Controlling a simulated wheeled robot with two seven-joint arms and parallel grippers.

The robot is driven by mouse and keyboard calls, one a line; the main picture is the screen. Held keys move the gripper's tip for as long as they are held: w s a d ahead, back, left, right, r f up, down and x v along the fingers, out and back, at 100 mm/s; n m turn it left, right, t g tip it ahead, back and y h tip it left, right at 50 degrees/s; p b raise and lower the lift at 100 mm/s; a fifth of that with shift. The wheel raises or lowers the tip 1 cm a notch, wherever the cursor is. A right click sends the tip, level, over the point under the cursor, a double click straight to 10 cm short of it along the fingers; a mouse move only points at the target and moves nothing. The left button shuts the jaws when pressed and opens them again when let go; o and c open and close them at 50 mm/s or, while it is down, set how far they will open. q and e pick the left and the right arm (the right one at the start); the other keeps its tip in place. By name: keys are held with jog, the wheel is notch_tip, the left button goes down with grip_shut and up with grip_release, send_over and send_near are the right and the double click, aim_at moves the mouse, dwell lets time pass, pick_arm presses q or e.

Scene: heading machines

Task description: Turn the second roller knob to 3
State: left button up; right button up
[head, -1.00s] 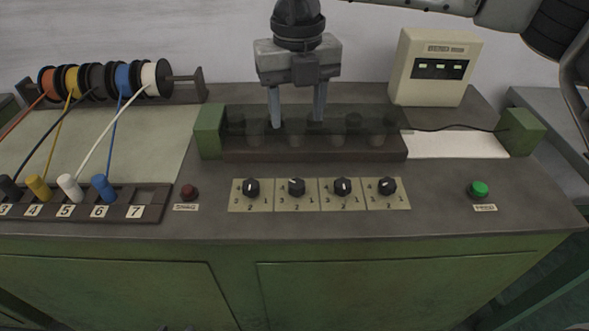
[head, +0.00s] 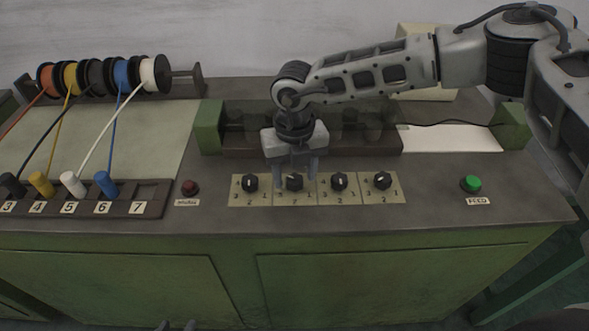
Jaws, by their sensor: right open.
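The second roller knob (head: 294,182) is a black dial on a beige plate, in a row of similar knobs on the front of the machine top. The digits on its plate are partly covered by my gripper, and I cannot read its setting surely. My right gripper (head: 296,184) points down over this knob, with one finger on each side of it. The fingers are apart; I cannot tell whether they touch the knob. My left gripper (head: 177,325) shows only as two separated fingertips at the bottom edge.
Neighbouring knobs stand close: the first (head: 250,183) at left, the third (head: 339,181) and fourth (head: 382,180) at right. A red button (head: 189,188) and a green FEED button (head: 471,184) flank them. The roller housing (head: 209,128) stands just behind. Wire spools (head: 155,74) are at left.

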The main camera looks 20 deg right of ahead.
pick_arm(q)
jog(key=shift+w+r, duration=0.15)
jog(key=shift+w, duration=0.1)
pick_arm(e)
jog(key=c, duration=1)
pick_arm(q)
jog(key=shift+w+r, duration=0.1)
jog(key=shift+w, duration=0.05)
